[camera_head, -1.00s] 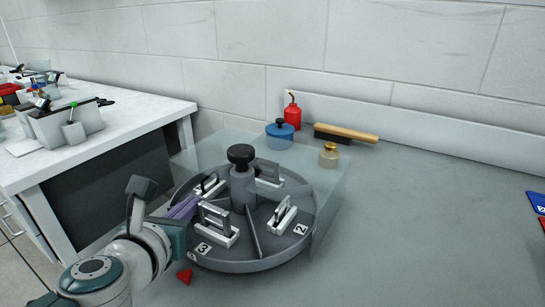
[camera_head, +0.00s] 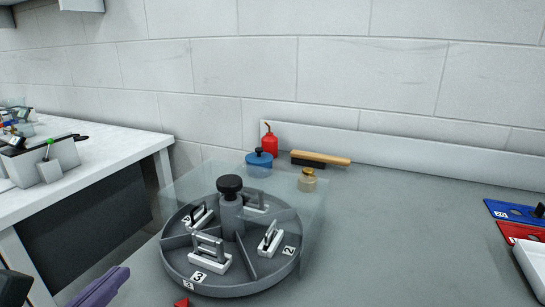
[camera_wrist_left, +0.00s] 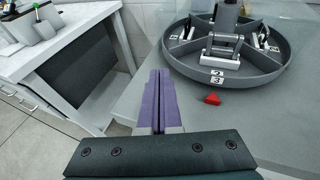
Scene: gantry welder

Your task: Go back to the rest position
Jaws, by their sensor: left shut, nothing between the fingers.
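My left gripper (camera_head: 101,288) shows at the lower left of the head view, with its purple fingers. In the left wrist view the two purple fingers (camera_wrist_left: 159,100) lie together, shut with nothing between them. They point toward the gap between the side bench and the grey table, clear of the carousel. The round grey carousel (camera_head: 231,285) stands on the table, with a black knob on its centre post and white handled pieces in numbered compartments. It also shows in the left wrist view (camera_wrist_left: 262,80). My right gripper is not in view.
A clear guard (camera_head: 312,215) surrounds the carousel. A red triangle (camera_wrist_left: 212,99) lies before it. A blue pot (camera_head: 259,165), red bottle (camera_head: 269,141), brass weight (camera_head: 307,181) and brush (camera_head: 322,158) stand behind. A white bench (camera_head: 90,170) stands left.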

